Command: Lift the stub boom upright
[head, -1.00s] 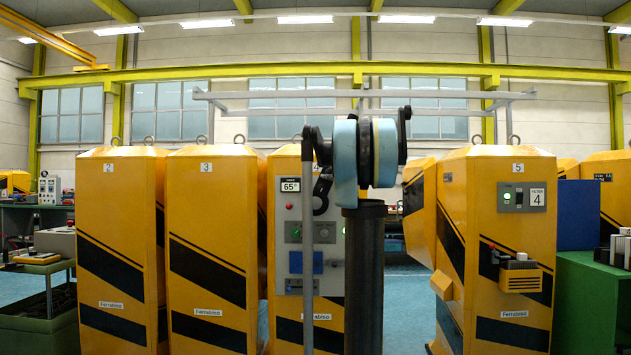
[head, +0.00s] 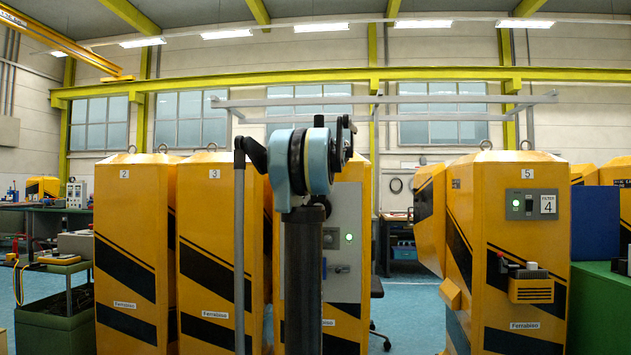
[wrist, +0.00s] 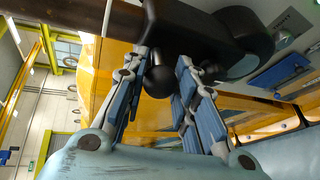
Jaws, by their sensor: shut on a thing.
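In the wrist view, my gripper (wrist: 163,64) has its two blue-padded fingers on either side of a black ball knob (wrist: 158,82) and is shut on it. The knob sits against a dark block with a rounded end (wrist: 245,32), which fills the upper right. I cannot tell for sure which part is the stub boom. In the head view, my arm stands in front of the yellow cabinet (head: 348,200) between cabinets 3 and 5. My gripper, the knob and most of that cabinet's front are hidden there.
Yellow cabinet 3 (head: 212,230) stands close on the left, with cabinet 2 (head: 127,240) beyond it. Cabinet 5 (head: 515,230) stands on the right, with a gap before it. A grey panel with a green light (head: 349,237) shows beside my arm.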

